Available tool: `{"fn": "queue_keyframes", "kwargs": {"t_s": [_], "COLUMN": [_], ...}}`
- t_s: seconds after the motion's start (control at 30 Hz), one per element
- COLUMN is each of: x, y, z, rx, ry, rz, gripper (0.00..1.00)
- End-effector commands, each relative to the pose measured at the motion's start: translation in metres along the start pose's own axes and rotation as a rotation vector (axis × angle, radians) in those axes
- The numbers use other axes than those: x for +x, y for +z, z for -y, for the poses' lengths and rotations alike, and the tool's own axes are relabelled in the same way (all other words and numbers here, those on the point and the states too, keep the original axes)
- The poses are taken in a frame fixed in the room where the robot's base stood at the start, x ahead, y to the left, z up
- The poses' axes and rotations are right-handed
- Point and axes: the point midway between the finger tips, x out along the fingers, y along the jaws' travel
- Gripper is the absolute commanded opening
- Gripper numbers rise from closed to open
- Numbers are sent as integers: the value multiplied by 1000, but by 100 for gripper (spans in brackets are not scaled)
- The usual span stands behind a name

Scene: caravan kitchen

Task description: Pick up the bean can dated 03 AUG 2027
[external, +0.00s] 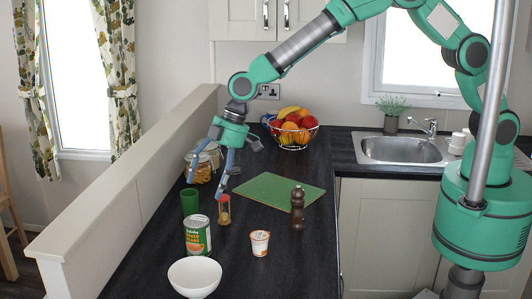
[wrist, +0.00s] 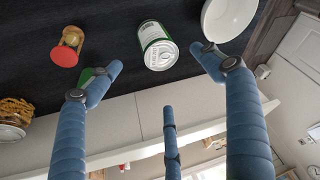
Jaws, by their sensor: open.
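A bean can (external: 198,236) with a green, white and orange label stands upright on the dark worktop, near the front left. In the wrist view the can (wrist: 152,35) shows its pull-ring lid and part of its label, at the top middle. I cannot read a date on it in either view. My gripper (external: 208,187) is open and empty, pointing down above the worktop behind the can. In the wrist view its fingers (wrist: 160,60) are spread, with the can beyond and between their tips, apart from them.
A white bowl (external: 195,277) stands in front of the can. A red-lidded spice jar (external: 224,210), a green cup (external: 190,201) and glass jars (external: 200,168) stand close by. A white tub (external: 260,243), pepper mill (external: 297,209) and green board (external: 262,191) are to the right. A low wall (external: 130,200) borders the left.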

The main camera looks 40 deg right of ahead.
Motion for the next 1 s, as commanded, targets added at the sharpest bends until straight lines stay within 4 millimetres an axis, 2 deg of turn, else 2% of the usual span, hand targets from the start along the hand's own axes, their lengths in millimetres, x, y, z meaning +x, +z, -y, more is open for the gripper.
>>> {"fn": "queue_keyframes", "kwargs": {"t_s": [0.17, 0.6, 0.77, 1.0], "x": [15, 72, 82, 83], "y": [1, 0, 0, 0], "z": [0, 0, 0, 0], "rx": [0, -1, 0, 0], "ry": [-1, -1, 0, 0], "rz": [2, 1, 1, 0], "gripper": [80, 80, 80, 80]}}
